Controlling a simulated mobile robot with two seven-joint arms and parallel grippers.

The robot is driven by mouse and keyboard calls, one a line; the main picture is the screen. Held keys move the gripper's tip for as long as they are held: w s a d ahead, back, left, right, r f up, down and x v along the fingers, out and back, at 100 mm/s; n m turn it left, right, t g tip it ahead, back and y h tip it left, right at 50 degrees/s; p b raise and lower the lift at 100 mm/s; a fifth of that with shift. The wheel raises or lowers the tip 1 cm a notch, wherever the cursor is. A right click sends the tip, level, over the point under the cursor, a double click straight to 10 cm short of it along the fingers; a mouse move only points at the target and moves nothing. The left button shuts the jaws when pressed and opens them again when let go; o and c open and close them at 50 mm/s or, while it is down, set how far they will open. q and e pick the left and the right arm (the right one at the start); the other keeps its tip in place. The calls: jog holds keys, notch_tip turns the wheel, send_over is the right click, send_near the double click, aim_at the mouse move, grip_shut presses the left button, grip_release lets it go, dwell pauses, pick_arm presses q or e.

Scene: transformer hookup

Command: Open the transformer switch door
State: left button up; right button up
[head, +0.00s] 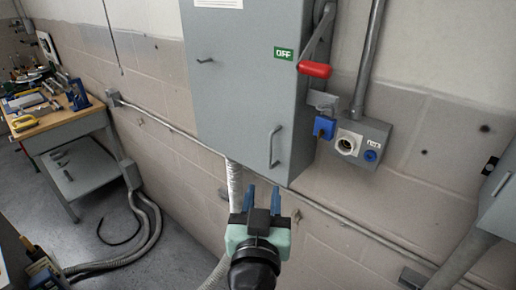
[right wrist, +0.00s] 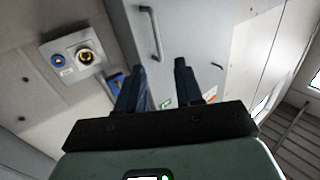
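The grey transformer switch box (head: 235,90) hangs on the wall, and its front door looks shut. A grey bar handle (head: 272,147) stands near the door's lower right edge; it also shows in the right wrist view (right wrist: 156,35). My right gripper (head: 262,192) is open and empty, with its two blue fingers pointing up towards the door just below the handle, apart from it. In the right wrist view the open fingers (right wrist: 163,80) show with the handle beyond them. A red-gripped lever (head: 314,69) is on the box's right side, near a green OFF label (head: 284,53). My left gripper is not in view.
A grey socket box (head: 365,138) with a blue plug (head: 324,127) beside it sits right of the switch box. Conduits run along the wall below. A workbench (head: 65,135) with tools stands at the left. Another grey box (head: 497,205) is at the right edge.

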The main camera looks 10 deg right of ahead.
aim_at(270, 152)
jog(key=x, duration=0.4)
jog(key=p+x, duration=0.1)
jog(key=x, duration=0.3)
jog(key=p+x, duration=0.1)
jog(key=x, duration=0.4)
jog(key=shift+s+d+r, duration=0.15)
jog(key=shift+d+r, duration=0.05)
jog(key=shift+d, duration=0.05)
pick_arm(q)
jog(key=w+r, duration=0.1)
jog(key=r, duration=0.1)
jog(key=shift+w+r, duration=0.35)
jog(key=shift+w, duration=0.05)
pick_arm(e)
grip_shut()
